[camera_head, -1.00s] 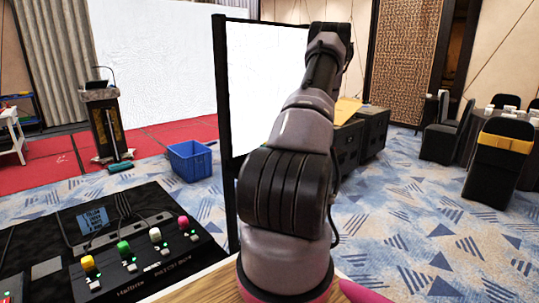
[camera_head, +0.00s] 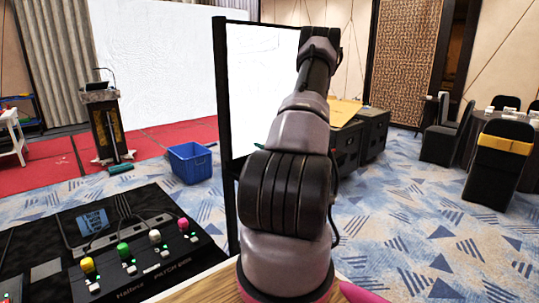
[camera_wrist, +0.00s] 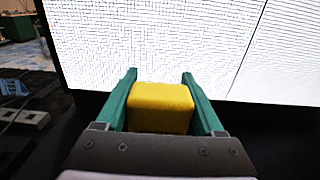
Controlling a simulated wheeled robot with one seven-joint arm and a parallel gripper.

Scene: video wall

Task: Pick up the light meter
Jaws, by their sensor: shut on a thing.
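My gripper (camera_wrist: 159,74) shows in the wrist view with a green finger on each side of a yellow, box-shaped thing (camera_wrist: 160,98). It is shut on this thing, which is held between the fingers with its top face showing. No marking shows on it, so I cannot tell for sure that it is the light meter. In the head view my own arm hides most of the gripper and the held thing; only a small green bit shows left of the arm. A large white screen is behind the gripper in the wrist view.
A black patch box (camera_head: 200,262) with coloured knobs lies at the lower left. A black-framed white panel (camera_head: 255,75) stands directly beyond my arm. A blue crate (camera_head: 190,163) is on the carpet. Dark cases (camera_head: 372,132) stand behind the arm; chairs and a table are at right.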

